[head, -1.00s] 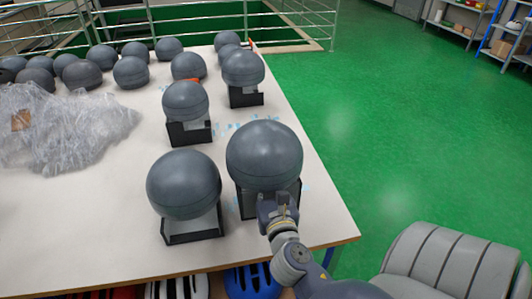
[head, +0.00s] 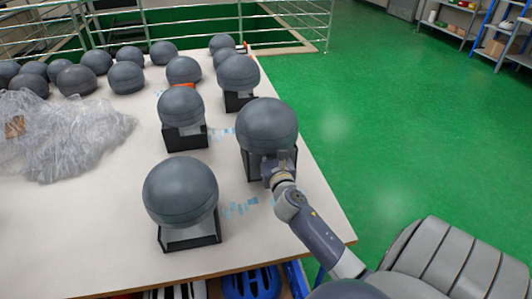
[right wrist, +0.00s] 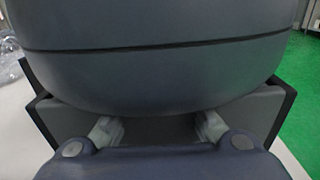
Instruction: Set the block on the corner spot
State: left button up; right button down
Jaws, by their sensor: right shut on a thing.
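The block, a black-sided stand (head: 249,166) bearing a dark grey ball (head: 267,125), is near the table's right edge. My right gripper (head: 280,168) is at its near side, shut on the stand below the ball. In the right wrist view the ball (right wrist: 160,70) fills the top, and the gripper's two pale fingertips (right wrist: 158,128) reach in at the stand (right wrist: 262,108) beneath it. I cannot tell whether the stand touches the table. Blue tape marks (head: 240,207) show on bare tabletop near the front right corner. My left gripper is not in view.
Another ball on a stand (head: 180,192) is left of the tape marks. More such balls on stands (head: 238,76) stand farther back on the white table (head: 110,235). Crumpled clear plastic (head: 60,135) lies at left. Helmets (head: 250,282) sit below the table. Green floor is free at right.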

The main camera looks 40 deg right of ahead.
jog(key=shift+w+f+b, duration=0.1)
jog(key=shift+f+b, duration=0.6)
jog(key=shift+f, duration=0.8)
jog(key=shift+f, duration=0.1)
jog(key=c, duration=1.7)
grip_release()
jog(key=shift+f, duration=0.15)
jog(key=shift+o, duration=0.2)
jog(key=shift+s+a, duration=0.15)
jog(key=shift+s, duration=0.25)
jog(key=b+v, duration=0.1)
jog(key=v, duration=0.9)
jog(key=shift+s+a, duration=0.1)
jog(key=shift+s, duration=0.15)
jog(key=shift+s+a, duration=0.2)
jog(key=shift+s, duration=0.2)
